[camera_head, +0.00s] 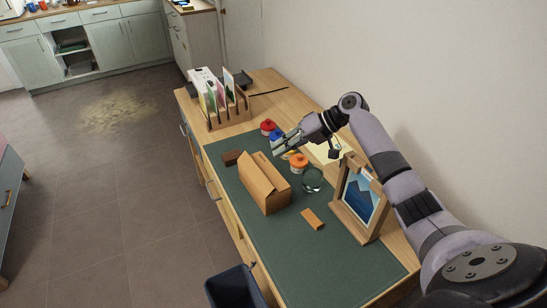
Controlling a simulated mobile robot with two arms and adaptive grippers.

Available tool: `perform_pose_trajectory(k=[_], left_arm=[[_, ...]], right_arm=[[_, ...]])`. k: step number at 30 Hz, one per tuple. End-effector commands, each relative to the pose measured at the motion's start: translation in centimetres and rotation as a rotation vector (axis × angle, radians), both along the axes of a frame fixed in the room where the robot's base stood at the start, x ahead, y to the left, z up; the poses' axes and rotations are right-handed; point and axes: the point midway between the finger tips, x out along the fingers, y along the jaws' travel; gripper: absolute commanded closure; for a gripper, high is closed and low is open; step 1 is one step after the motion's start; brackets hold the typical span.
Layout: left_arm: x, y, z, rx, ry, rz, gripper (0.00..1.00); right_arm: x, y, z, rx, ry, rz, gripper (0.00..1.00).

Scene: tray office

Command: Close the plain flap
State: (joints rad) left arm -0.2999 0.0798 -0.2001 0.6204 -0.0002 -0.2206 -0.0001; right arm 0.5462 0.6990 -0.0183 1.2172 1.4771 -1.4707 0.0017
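I cannot make out which flap is the plain one. My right gripper (278,144) is above the desk, just behind the box's far end and apart from it. Its fingers point left, and they are too small to tell whether they are open or shut. I see nothing clearly held in it. My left gripper is not in view.
A red-lidded jar (268,127), an orange jar (299,161) and a glass (312,179) stand near the gripper. A framed picture (361,198) stands right of the box. The mat's front is clear.

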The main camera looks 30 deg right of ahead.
Motion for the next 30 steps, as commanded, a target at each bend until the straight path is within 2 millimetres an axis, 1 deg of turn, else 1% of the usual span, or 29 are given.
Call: perform_pose_trajectory(k=[1, 3, 5, 8, 13, 19, 22, 26, 30], left_arm=[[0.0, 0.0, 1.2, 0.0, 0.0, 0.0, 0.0], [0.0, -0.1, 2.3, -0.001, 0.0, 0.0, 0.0], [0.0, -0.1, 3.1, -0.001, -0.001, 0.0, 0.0], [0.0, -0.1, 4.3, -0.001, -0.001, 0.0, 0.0], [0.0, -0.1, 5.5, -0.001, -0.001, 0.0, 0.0], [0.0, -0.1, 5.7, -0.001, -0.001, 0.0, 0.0], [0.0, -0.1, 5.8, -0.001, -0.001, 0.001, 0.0], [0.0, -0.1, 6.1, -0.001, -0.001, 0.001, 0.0], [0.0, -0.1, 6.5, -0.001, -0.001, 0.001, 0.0]], right_arm=[[0.3, 1.7, 1.2, 0.014, -0.036, 0.004, 0.89], [0.5, 3.1, 2.3, 0.023, -0.09, -0.014, 0.89], [0.5, 3.7, 3.1, 0.03, -0.13, -0.047, 0.89], [0.2, 3.9, 3.9, 0.035, -0.18, -0.121, 0.89], [-1.0, 2.7, 3.8, 0.027, -0.206, -0.245, 0.89], [-1.7, 1.8, 2.8, 0.021, -0.205, -0.301, 0.89], [-1.7, 1.8, 1.7, 0.022, -0.202, -0.302, 0.89], [-1.7, 1.9, -0.6, 0.024, -0.2, -0.301, 0.89], [-1.7, 1.9, -3.7, 0.025, -0.2, -0.301, 0.89]])
